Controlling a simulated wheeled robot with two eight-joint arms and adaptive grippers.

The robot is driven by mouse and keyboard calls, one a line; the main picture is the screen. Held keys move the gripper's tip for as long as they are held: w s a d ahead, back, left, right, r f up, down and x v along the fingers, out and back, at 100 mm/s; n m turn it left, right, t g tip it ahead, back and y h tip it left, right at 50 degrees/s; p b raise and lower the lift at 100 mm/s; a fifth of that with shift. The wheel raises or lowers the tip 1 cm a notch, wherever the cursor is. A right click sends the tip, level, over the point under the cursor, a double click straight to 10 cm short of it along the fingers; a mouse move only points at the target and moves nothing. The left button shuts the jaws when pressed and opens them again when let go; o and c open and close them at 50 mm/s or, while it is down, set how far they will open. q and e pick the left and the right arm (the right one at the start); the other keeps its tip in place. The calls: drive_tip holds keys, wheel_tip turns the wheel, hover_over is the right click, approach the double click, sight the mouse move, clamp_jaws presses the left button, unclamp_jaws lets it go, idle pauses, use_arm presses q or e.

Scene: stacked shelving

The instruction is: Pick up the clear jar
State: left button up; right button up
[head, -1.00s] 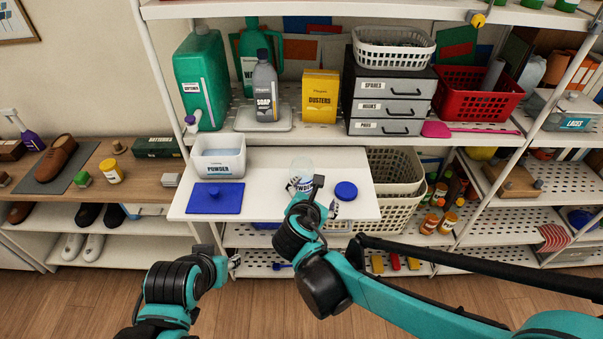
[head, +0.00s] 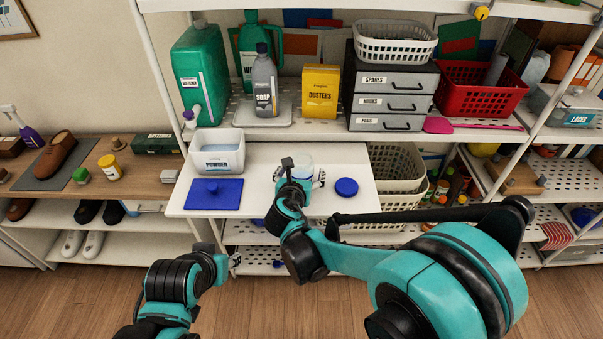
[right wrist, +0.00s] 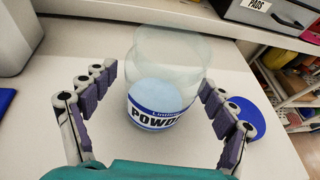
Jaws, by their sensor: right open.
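The clear jar (head: 304,162) stands upright on the white pull-out board (head: 263,207), partly hidden by my right gripper in the head view. In the right wrist view the clear jar (right wrist: 160,75) is open-topped, with a blue-and-white powder label and pale contents low down. My right gripper (right wrist: 157,84) is open, with one finger on each side of the jar and visible gaps between. It also shows in the head view (head: 300,177). My left gripper (head: 230,260) is low in front of the board, away from the jar; its jaws are too small to read.
A round blue lid (head: 346,187) lies right of the jar. A white powder tub (head: 218,162) and a square blue lid (head: 229,193) are at the left. Behind stand a soap bottle (head: 264,88), a yellow dusters box (head: 320,100) and grey drawers (head: 368,104).

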drive_tip(key=shift+s+r, duration=0.1)
drive_tip(key=shift+c, duration=1)
drive_tip(key=c, duration=1.2)
drive_tip(key=shift+r, duration=0.15)
